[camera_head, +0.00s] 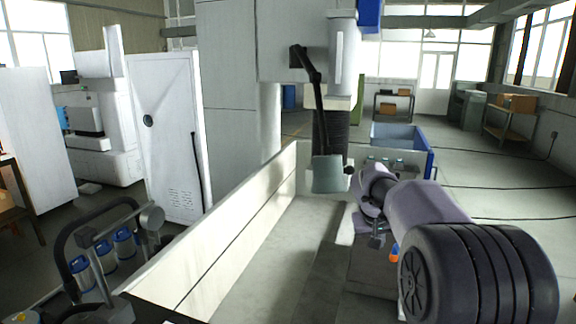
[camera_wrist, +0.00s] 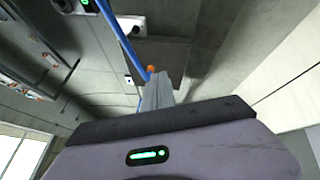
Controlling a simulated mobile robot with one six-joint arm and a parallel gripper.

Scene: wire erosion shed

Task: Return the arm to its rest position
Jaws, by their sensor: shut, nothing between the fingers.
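My arm reaches in from the right of the head view, with its pale links ending near the right edge of a pale-walled machine trough (camera_head: 226,232). The gripper end is small there, and I cannot make out its fingers. In the wrist view my gripper (camera_wrist: 157,82) shows as narrow grey fingers, shut together, with nothing held. A small orange thing (camera_wrist: 151,69) shows just beyond the fingertips; I cannot tell whether it touches them.
A machine head on a dark column (camera_head: 334,135) stands over the trough, left of my arm. A blue-walled bin (camera_head: 400,133) is behind the arm. A white cabinet (camera_head: 168,135) stands at left. The floor (camera_head: 490,165) at right is mostly open.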

